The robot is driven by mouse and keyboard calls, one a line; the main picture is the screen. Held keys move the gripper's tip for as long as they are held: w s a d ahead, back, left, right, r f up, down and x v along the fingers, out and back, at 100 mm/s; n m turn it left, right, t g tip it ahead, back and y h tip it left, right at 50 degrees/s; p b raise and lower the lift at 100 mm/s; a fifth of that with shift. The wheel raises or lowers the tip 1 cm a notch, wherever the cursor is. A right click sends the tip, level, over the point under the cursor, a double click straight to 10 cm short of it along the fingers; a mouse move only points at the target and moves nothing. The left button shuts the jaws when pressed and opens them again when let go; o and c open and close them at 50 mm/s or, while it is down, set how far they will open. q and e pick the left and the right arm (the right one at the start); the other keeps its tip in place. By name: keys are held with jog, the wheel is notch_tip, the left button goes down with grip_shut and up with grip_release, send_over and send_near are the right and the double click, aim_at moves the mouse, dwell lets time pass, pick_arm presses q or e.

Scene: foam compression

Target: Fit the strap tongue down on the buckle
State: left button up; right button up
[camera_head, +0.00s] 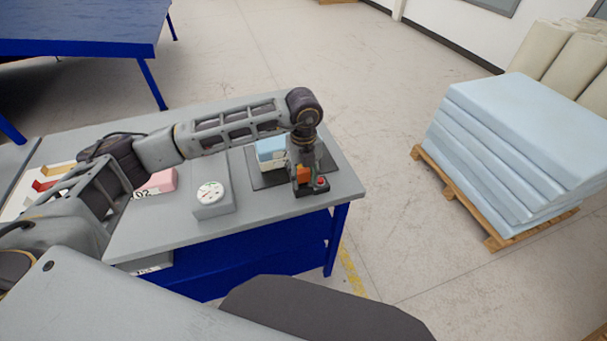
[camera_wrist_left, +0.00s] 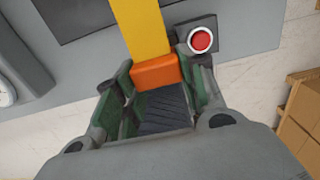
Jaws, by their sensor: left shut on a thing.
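My left gripper (camera_head: 303,183) reaches down at the right end of the grey table. It is shut on the orange strap tongue (camera_head: 303,174), which also shows between the green-padded fingers in the left wrist view (camera_wrist_left: 157,72). A yellow strap (camera_wrist_left: 142,28) runs from the tongue toward the top of that view. The buckle seems to be the dark block with a round red button (camera_wrist_left: 200,40), just right of the tongue; the button also shows in the head view (camera_head: 321,181). The fingers hide the tongue's lower end, so I cannot tell whether it touches the buckle. My right gripper is not in view.
A light blue foam block (camera_head: 271,149) stands on a dark plate (camera_head: 266,181) behind the gripper. A dial gauge (camera_head: 211,193) and a pink block (camera_head: 161,181) are to its left. A pallet of blue foam sheets (camera_head: 515,140) stands on the floor at right.

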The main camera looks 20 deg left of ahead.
aim_at(304, 173)
pick_arm(q)
jog(key=shift+f+b, duration=0.8)
jog(key=shift+f, duration=0.25)
dwell(0.4)
jog(key=o, duration=1.1)
jog(key=shift+r, duration=0.2)
jog(key=shift+r+p, duration=0.8)
jog(key=shift+r, duration=0.55)
jog(key=shift+r+p, duration=1.6)
jog(key=shift+r, duration=1.9)
